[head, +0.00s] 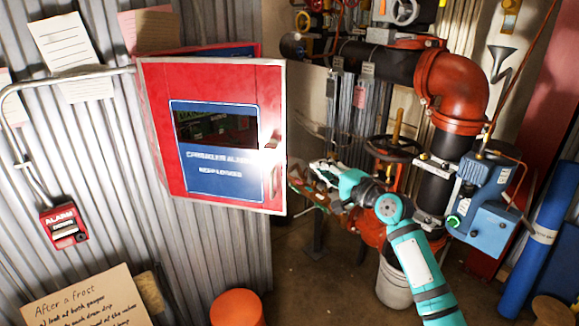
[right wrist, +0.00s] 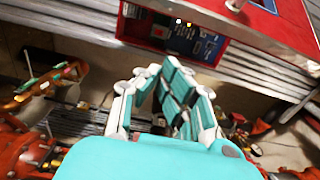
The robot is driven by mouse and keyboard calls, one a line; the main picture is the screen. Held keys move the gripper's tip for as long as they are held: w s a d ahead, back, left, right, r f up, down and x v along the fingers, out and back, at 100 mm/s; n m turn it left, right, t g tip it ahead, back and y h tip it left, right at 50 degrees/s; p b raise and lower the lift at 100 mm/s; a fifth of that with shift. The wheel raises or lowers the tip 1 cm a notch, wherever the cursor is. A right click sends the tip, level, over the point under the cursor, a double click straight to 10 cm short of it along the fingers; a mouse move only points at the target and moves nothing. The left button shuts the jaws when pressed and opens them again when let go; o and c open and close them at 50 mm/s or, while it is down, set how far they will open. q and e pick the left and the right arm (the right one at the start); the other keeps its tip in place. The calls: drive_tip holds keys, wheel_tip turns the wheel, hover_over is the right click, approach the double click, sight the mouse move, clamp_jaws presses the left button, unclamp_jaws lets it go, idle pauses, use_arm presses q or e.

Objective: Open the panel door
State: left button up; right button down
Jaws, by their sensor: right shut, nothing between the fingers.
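The red panel door (head: 272,110) hangs on the corrugated wall at centre left. It carries a dark window and a blue sign reading "SPRINKLER ALARM KEEP LOCKED". A red and blue edge of the cabinet (head: 215,51) shows above and behind it, so the door seems to stand away from the cabinet; how far is unclear. My right gripper (head: 314,170) is shut and empty, just right of the door's right edge. In the right wrist view my gripper (right wrist: 170,76) points toward a red cabinet with a dark opening. My left gripper is out of view.
Red and black pipes (head: 448,88) with valves and a blue box (head: 488,195) stand on the right, close to my right arm. A red alarm box (head: 64,226) and a conduit are on the left wall. An orange round object (head: 237,307) stands below the door.

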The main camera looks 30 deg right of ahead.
drive_tip(key=w+p, duration=0.2)
drive_tip(key=w, duration=0.7)
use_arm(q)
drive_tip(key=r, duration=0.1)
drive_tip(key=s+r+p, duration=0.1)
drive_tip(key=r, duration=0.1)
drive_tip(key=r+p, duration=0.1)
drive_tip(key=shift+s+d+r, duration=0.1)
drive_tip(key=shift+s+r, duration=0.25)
use_arm(e)
drive_tip(key=s+a, duration=0.1)
drive_tip(key=a, duration=0.1)
drive_tip(key=s+a, duration=0.1)
drive_tip(key=shift+s+a+r, duration=0.1)
drive_tip(key=shift+s+a, duration=0.25)
drive_tip(key=shift+s, duration=0.05)
use_arm(q)
drive_tip(key=shift+p, duration=0.3)
